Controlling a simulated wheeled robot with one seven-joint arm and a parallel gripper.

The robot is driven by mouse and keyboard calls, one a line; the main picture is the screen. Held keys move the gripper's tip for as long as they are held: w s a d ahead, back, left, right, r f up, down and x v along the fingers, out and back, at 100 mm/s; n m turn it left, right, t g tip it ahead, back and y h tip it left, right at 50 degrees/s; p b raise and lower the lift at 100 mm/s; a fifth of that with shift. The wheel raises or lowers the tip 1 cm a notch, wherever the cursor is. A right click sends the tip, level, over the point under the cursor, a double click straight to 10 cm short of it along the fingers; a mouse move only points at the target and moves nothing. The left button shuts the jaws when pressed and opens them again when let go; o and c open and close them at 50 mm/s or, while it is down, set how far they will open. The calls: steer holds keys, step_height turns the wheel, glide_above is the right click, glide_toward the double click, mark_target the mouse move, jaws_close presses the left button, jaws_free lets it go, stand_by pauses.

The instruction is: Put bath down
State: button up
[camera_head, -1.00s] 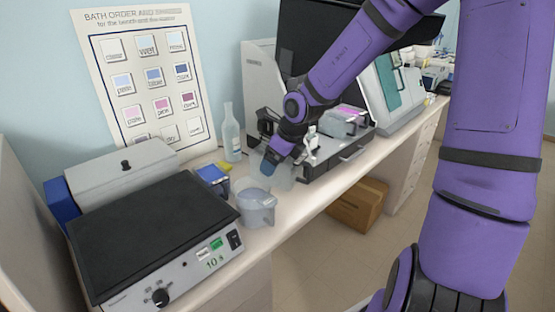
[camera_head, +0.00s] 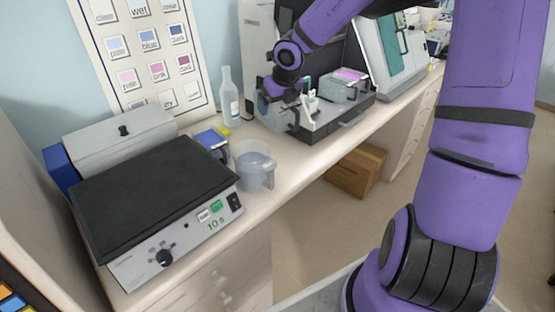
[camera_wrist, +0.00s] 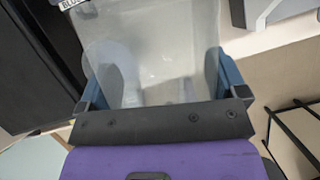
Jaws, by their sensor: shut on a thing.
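The bath (camera_wrist: 150,50) is a clear, pale container with straight walls. In the wrist view it sits between the two blue-grey fingers of my gripper (camera_wrist: 158,85), and a label starting "BLU" shows at the upper left. In the head view my gripper (camera_head: 277,98) points down beside the dark tray unit, shut on the bath (camera_head: 272,118). The bath is partly hidden by the gripper there, and I cannot tell whether its base touches the bench.
A clear jug (camera_head: 254,172), a blue-and-yellow box (camera_head: 212,140) and a bottle (camera_head: 229,105) stand to the left on the bench (camera_head: 300,160). A dark tray unit (camera_head: 335,125) is close on the right. A hot plate (camera_head: 155,195) fills the left.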

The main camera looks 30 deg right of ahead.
steer(key=w+d+m, duration=0.1)
steer(key=w+r+m, duration=0.1)
steer(key=shift+w+d+h, duration=0.35)
steer(key=shift+h, duration=0.05)
step_height(320, 180, down, 18)
steer(key=shift+r, duration=0.1)
stand_by(0.4)
steer(key=o, duration=1.1)
steer(key=shift+f, duration=0.2)
steer(key=shift+r, duration=0.1)
